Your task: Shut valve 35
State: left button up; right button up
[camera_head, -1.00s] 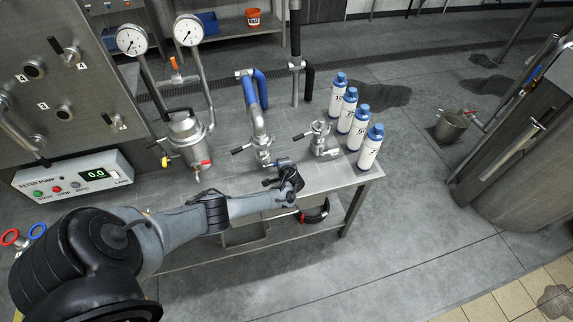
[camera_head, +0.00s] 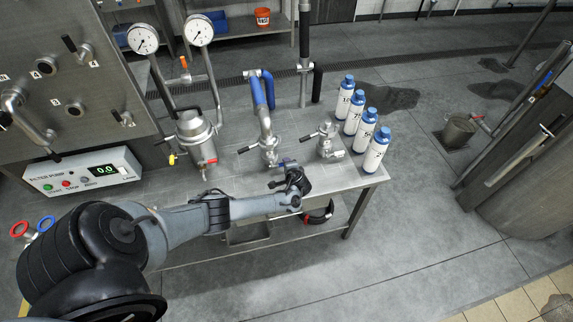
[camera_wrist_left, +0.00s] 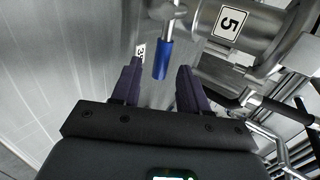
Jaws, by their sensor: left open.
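In the left wrist view a blue-sleeved valve handle (camera_wrist_left: 162,60) on a metal stem points down between my left gripper's (camera_wrist_left: 159,68) two fingertips. The fingers are apart, one on each side, and do not appear closed on it. A white label (camera_wrist_left: 141,52) just left of it starts with a 3; the left finger hides part of it. In the head view my left gripper (camera_head: 288,176) is at the front of the steel bench, just in front of the blue handle (camera_head: 284,163). My right gripper is not seen.
A pipe marked 5 (camera_wrist_left: 229,22) is close at the upper right of the wrist view. On the bench (camera_head: 345,178), a black-handled valve fitting (camera_head: 268,150), another fitting (camera_head: 326,143) and several blue-capped bottles (camera_head: 375,153) stand near the gripper.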

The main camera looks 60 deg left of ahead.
pick_arm(q)
jog(key=p+v, duration=0.2)
jog(key=v, duration=0.6)
jog(key=shift+s+d+r, duration=0.15)
jog(key=shift+d+r, duration=0.05)
jog(key=shift+d, duration=0.1)
jog(key=s+d+h, duration=0.4)
jog(key=s+d, duration=0.1)
jog(key=d, duration=0.8)
jog(key=s+d+h, duration=0.5)
jog(key=d, duration=0.9)
jog(key=s+d+r+n+h, duration=0.1)
jog(key=s+d+r+h, duration=0.15)
jog(key=s+r, duration=0.95)
notch_tip(320, 180, up, 16)
jog(key=w+p, duration=0.1)
jog(key=p, duration=1.2)
jog(key=shift+d+f+t, duration=0.25)
jog(key=shift+t, duration=0.05)
